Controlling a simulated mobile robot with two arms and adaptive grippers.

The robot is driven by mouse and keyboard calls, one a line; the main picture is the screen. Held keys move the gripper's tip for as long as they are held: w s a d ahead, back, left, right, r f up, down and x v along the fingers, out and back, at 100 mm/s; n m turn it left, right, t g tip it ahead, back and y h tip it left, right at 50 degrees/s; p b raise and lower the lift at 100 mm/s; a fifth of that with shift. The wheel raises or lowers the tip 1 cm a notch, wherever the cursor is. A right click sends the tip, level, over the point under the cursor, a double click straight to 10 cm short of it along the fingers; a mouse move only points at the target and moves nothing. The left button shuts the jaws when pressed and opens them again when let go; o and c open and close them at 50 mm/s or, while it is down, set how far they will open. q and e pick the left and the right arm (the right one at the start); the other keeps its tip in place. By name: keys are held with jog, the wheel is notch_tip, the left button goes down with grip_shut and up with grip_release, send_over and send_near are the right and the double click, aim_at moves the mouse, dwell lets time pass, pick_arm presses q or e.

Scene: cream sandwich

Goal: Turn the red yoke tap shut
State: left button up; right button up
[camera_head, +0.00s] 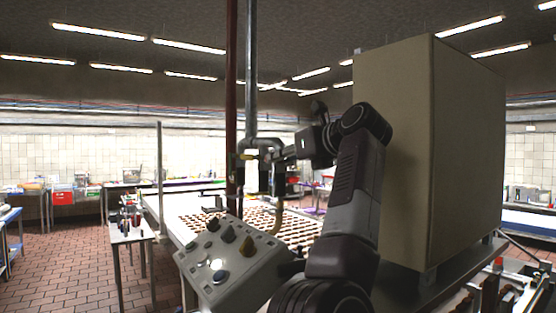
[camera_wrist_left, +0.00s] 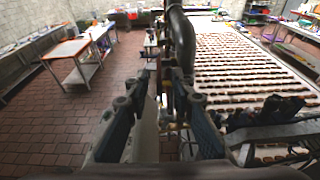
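My left gripper (camera_head: 284,153) is at the vertical pipes in the middle of the head view, pointing left. The left wrist view shows its two dark, blue-padded fingers (camera_wrist_left: 158,84) apart, with a gap between them. A dark red vertical pipe (camera_head: 231,90) and a grey pipe (camera_head: 251,75) stand beside it. The dark pipe (camera_wrist_left: 181,38) rises just past the fingertips in the wrist view. Dark fittings (camera_head: 243,158) sit at the pipes' lower part. I cannot make out a red yoke handle clearly, nor whether the fingers touch anything. My right gripper is not seen.
A tilted control panel (camera_head: 232,262) with knobs stands close in front of the pipes. A conveyor (camera_head: 182,207) with rows of biscuits runs behind. A large beige cabinet (camera_head: 468,150) fills the right side. Open tiled floor (camera_head: 60,260) lies to the left.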

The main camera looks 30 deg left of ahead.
pick_arm(q)
jog(key=v, duration=1)
jog(key=shift+d, duration=0.25)
